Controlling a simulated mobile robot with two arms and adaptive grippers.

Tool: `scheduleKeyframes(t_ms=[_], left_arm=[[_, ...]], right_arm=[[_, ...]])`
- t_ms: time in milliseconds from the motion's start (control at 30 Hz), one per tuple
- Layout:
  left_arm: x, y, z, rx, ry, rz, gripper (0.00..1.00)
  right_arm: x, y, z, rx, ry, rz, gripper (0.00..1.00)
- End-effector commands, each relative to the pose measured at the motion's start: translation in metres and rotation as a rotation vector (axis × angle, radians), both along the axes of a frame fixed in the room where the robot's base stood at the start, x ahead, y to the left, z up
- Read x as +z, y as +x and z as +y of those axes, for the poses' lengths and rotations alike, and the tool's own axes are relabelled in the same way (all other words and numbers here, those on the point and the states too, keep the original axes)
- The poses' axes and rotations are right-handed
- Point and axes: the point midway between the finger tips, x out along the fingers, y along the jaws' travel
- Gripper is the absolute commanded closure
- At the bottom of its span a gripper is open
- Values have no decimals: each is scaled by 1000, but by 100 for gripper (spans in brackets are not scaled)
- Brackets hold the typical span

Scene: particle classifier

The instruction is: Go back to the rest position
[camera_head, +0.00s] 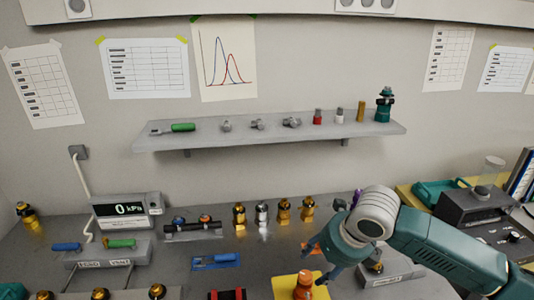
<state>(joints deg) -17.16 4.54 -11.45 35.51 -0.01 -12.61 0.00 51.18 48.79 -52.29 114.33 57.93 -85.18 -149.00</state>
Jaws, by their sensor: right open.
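My right gripper (314,263) is at the lower middle right, on the teal and grey arm that comes in from the right. Its fingers point down and left, apart, with nothing seen between them. It is just above and right of an orange object (303,288) on a yellow mat (284,288); I cannot tell whether it touches the object. My left gripper is not seen; only a teal part shows in the bottom left corner.
A grey shelf (270,139) with small parts hangs on the wall. A kPa display (127,210) stands at left. Several brass fittings (283,211) stand behind a blue tool (215,261). A dark box (476,206) stands at right. Bare bench shows around the blue tool.

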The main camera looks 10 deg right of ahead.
Motion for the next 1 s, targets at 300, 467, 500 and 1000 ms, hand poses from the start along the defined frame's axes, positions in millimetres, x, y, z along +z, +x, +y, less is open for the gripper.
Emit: scheduleKeyframes(t_ms=[300, 467, 500, 1000], left_arm=[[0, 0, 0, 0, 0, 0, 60], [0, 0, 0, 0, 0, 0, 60], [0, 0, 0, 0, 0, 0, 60], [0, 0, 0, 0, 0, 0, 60]], right_arm=[[-65, -67, 85, -701, 426, 178, 48], [-91, -108, 98, -1308, 700, 332, 48], [-96, -118, 95, -1472, 760, 366, 48], [-149, -228, 10, -2843, 1087, 387, 48]])
